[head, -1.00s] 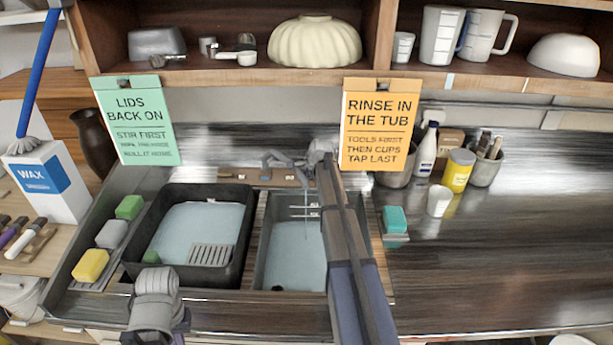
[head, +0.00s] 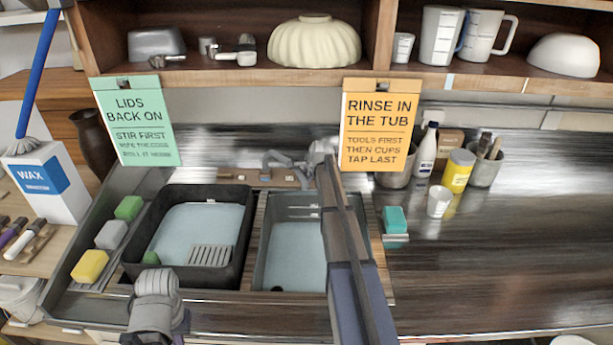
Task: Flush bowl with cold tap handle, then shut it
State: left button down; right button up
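The tap (head: 281,158), a grey spout on a wooden board, stands behind the two basins. The right basin, or bowl (head: 291,255), has grey walls with pale marks and a light floor with a dark drain spot. No water stream shows under the spout. My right arm reaches across this basin, and my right gripper (head: 321,152) is at the right end of the tap. It hides the cold handle there; its fingers are too small and covered to tell open from shut. Part of my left arm shows at the lower left; its gripper is not seen.
A dark tub (head: 128,255) with a drain grid stands left of the bowl. Sponges (head: 90,265) lie at the far left. A teal sponge (head: 395,219) and white cup (head: 439,201) stand right. Hanging signs (head: 380,125) flank the tap. The right counter is largely clear.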

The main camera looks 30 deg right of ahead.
jog(key=shift+r, duration=0.1)
jog(key=d+p+v, duration=0.1)
jog(key=p+v, duration=0.5)
jog(key=v, duration=0.1)
jog(key=shift+s+a+r, duration=0.2)
jog(key=shift+s+a, duration=0.05)
jog(key=shift+a, duration=0.3)
